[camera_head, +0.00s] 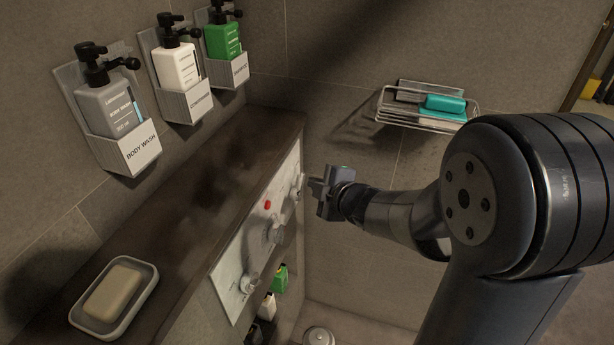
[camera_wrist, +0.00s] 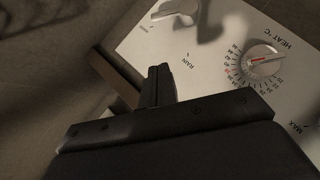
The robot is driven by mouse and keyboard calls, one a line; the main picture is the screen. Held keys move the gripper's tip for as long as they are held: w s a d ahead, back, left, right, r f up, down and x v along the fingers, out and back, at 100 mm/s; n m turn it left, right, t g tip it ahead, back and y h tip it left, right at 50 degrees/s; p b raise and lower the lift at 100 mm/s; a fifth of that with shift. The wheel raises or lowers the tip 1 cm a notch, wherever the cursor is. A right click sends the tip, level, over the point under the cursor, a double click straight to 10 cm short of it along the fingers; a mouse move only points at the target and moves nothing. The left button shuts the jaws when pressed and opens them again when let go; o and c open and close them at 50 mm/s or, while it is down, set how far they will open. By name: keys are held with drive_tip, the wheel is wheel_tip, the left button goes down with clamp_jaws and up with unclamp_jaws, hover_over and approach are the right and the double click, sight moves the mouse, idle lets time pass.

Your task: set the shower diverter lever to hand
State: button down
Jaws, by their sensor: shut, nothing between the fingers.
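The white control panel (camera_head: 240,262) is on the shower wall below the dark ledge; it also fills much of the wrist view (camera_wrist: 215,95). A pale lever (camera_wrist: 176,10), apparently the diverter, shows at the top edge of the wrist view, partly cut off. A "RAIN" label (camera_wrist: 189,60) is printed near it; I cannot read a "hand" label. In the head view the lever at the panel's far end (camera_head: 297,191) is small and partly hidden. My gripper (camera_head: 313,187) is shut and empty beside that end; its fingers (camera_wrist: 158,84) show apart from the lever in the wrist view.
A soap dish (camera_head: 140,302) stands on the ledge. A wire basket (camera_head: 430,112) hangs on the far wall. Bottles (camera_head: 279,277) stand below the panel.

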drive_tip(key=shift+v, duration=1.2)
drive_tip(key=shift+w, duration=0.1)
